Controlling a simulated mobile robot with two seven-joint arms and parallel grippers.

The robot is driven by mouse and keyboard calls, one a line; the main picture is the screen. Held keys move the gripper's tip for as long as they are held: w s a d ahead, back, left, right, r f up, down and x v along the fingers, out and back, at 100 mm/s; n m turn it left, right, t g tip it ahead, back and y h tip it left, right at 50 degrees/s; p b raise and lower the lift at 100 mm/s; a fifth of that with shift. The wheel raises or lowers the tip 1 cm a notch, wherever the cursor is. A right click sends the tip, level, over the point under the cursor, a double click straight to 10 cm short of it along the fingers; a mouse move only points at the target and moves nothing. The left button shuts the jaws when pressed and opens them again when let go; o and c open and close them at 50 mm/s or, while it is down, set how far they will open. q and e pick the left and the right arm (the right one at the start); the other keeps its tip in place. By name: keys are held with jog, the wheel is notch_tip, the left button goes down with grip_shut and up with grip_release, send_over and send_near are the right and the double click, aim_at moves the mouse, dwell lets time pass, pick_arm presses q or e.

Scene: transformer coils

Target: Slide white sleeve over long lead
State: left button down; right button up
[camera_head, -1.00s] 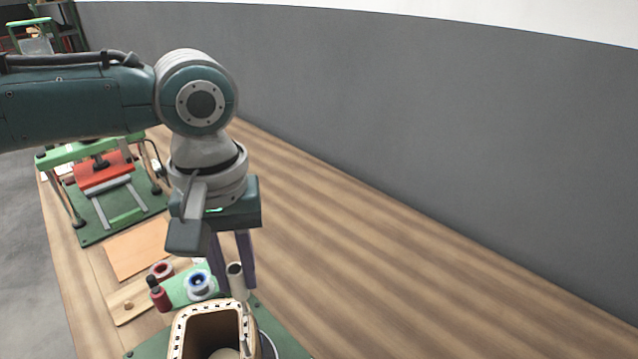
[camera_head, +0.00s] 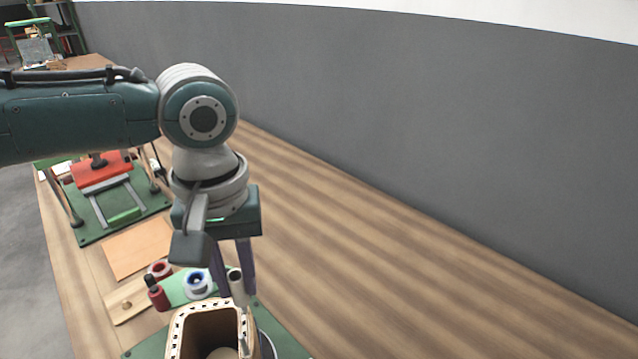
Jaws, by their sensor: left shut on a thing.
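A white sleeve (camera_head: 237,287), a short upright tube with an open top, stands between the fingers of my left gripper (camera_head: 235,290). The left gripper points down and is shut on the sleeve. Just below it is a tan coil former (camera_head: 175,336) with a dotted rim and a hollow middle, cut off by the bottom edge of the view. A thin upright piece (camera_head: 244,326), perhaps the long lead, shows at the former's right rim, just under the sleeve. I cannot tell whether the sleeve is around it. My right gripper is not in view.
A red bottle (camera_head: 158,297), a blue-and-white spool (camera_head: 197,283) and a red ring (camera_head: 160,269) stand left of the gripper. A green press fixture with a red block (camera_head: 100,168) stands farther back. The wooden table (camera_head: 400,270) is clear to the right, up to a grey wall.

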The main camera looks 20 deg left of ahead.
pick_arm(q)
jog(key=shift+f, duration=0.35)
jog(key=shift+f, duration=0.2)
jog(key=shift+c, duration=1.2)
grip_release()
notch_tip(320, 180, up, 8)
jog(key=p, duration=0.9)
dwell(0.4)
